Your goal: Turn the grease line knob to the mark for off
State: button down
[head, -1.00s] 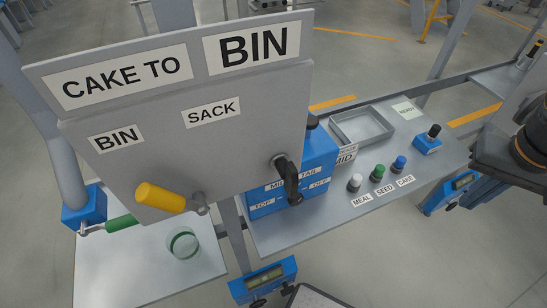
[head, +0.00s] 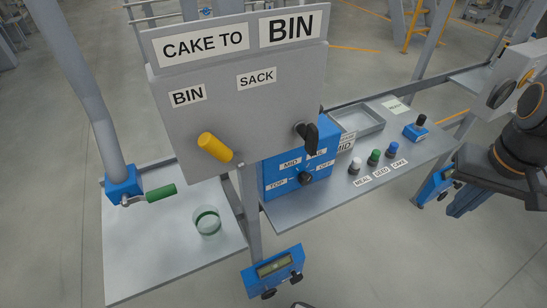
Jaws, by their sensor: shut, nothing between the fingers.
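The grease line knob (head: 305,178) is a small round black knob on the front of a blue box (head: 270,172). Labels TOP, MID, a partly hidden one and OFF (head: 326,165) stand around it, with OFF at its upper right. I cannot tell which mark the knob points at. My gripper (head: 459,208) appears dark and shut at the right, beyond the shelf's right end. It is far from the knob and holds nothing.
A grey panel (head: 235,115) marked CAKE TO BIN carries a yellow handle (head: 215,147) and a black handle (head: 311,138), which overhangs the blue box. The shelf (head: 315,210) holds buttons and a tray (head: 358,126). A glass (head: 207,221) stands on the left table.

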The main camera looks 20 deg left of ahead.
aim_at(305, 178)
jog(key=u, duration=2.55)
jog(key=k, duration=1)
jog(key=z, duration=0.9)
jog(key=i, duration=0.5)
jog(key=u, duration=0.2)
jog(key=k, duration=0.65)
jog(key=z, duration=0.15)
